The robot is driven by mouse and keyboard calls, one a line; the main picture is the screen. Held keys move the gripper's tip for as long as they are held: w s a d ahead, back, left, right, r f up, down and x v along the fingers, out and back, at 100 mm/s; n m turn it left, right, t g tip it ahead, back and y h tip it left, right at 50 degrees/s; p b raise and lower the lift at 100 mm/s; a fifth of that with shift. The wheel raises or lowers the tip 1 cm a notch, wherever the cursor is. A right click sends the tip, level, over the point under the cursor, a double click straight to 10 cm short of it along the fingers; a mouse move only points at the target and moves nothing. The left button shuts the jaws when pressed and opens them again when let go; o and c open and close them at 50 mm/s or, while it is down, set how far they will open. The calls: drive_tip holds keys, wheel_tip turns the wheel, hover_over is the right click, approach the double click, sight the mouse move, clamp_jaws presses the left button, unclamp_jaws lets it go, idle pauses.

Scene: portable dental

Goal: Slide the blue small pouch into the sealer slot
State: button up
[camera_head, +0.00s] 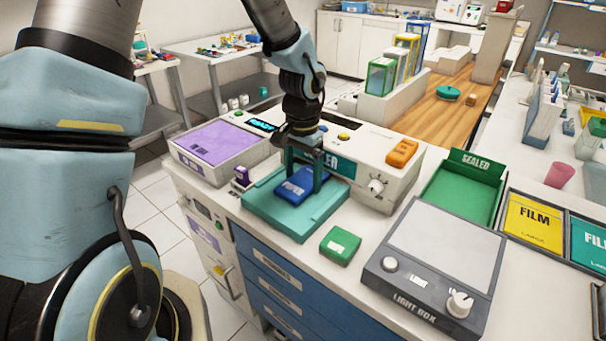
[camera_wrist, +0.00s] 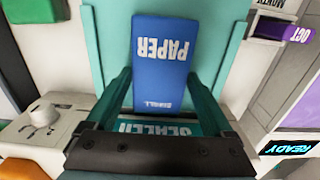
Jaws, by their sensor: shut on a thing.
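The blue small pouch (camera_head: 298,187), printed PAPER, lies flat on the teal tray (camera_head: 271,211) in front of the sealer (camera_head: 372,172). My gripper (camera_head: 304,182) points down over it and is shut on its sides. In the wrist view the pouch (camera_wrist: 163,60) sits between the two teal fingers of my gripper (camera_wrist: 158,82), with part of it reaching beyond the fingertips. The sealer's teal label (camera_wrist: 170,126) shows behind the fingers. My wrist hides part of the sealer front, and I cannot make out the slot opening.
A small green box (camera_head: 340,246) lies right of the tray, near the light box (camera_head: 436,265). A green SEALED tray (camera_head: 461,187) stands farther right. A purple-topped unit (camera_head: 222,148) and a small purple box (camera_head: 242,178) are on the left. An orange block (camera_head: 402,153) sits on the sealer.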

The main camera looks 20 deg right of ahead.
drive_tip(key=o, duration=1.1)
drive_tip(key=shift+o, duration=0.2)
wheel_tip(320, 180, up, 11)
drive_tip(key=b, duration=0.2)
drive_tip(key=s+a+f+n+t, duration=0.1)
drive_tip(key=a+f+n, duration=0.2)
drive_tip(key=a+n, duration=0.8)
drive_tip(key=a, duration=1.8)
drive_tip(key=shift+f+t, duration=0.15)
drive_tip(key=shift+t, duration=0.15)
